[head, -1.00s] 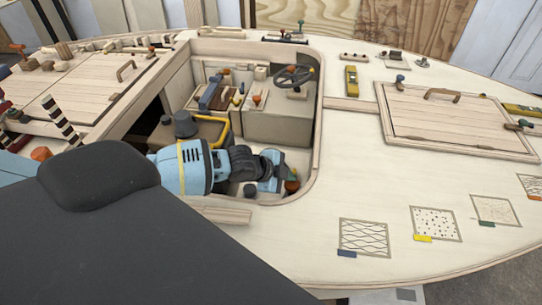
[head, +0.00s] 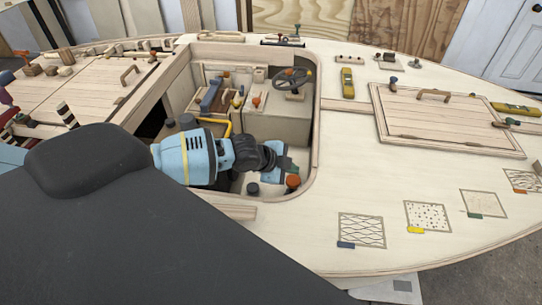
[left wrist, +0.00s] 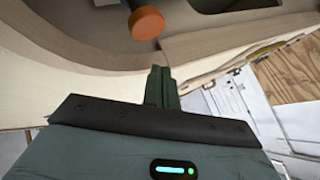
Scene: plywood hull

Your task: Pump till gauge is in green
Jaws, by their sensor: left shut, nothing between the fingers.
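My left gripper (head: 290,168) is inside the cockpit opening, and its arm comes in from the left. Its fingers are shut together and hold nothing; they also show in the left wrist view (left wrist: 160,88). An orange knob (head: 293,181) stands just below the fingertips in the head view. An orange knob (left wrist: 146,24) also shows beyond the fingertips in the left wrist view, apart from them. I cannot tell for sure whether it is the pump's handle. No gauge face or green zone can be made out. My right gripper is not in view.
The cockpit rim (head: 317,130) surrounds the arm. A steering wheel (head: 292,78) and a box with an orange knob (head: 256,101) stand deeper inside. A dark knob (head: 253,189) is near the gripper.

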